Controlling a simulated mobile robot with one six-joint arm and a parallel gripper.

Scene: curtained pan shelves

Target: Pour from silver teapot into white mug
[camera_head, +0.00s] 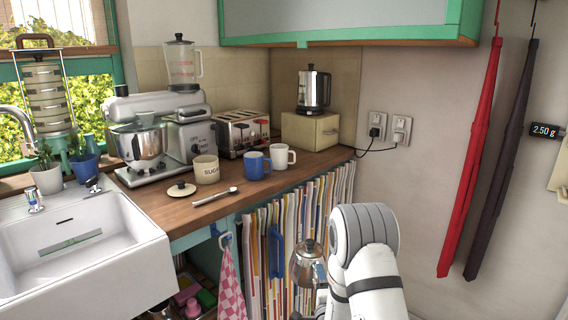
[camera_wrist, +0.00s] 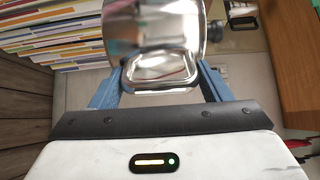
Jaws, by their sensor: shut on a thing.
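The silver teapot (camera_head: 306,266) is in front of the curtain below the counter, lower than the worktop, beside my white arm, and looks about upright. In the wrist view the shiny silver teapot (camera_wrist: 160,65) fills the space between the blue fingers of my gripper (camera_wrist: 160,88), which is shut on it. The white mug (camera_head: 283,157) stands upright on the wooden counter, right of a blue mug, up and behind the teapot. The inside of the white mug and the teapot's contents are hidden.
The blue mug (camera_head: 257,165) stands close beside the white mug. A sugar pot (camera_head: 206,169), its lid (camera_head: 181,190) and a spoon (camera_head: 214,197) are further left on the counter (camera_head: 240,190). A toaster (camera_head: 241,133) and a box with a kettle (camera_head: 314,90) stand behind. A display reads 2.50 g.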

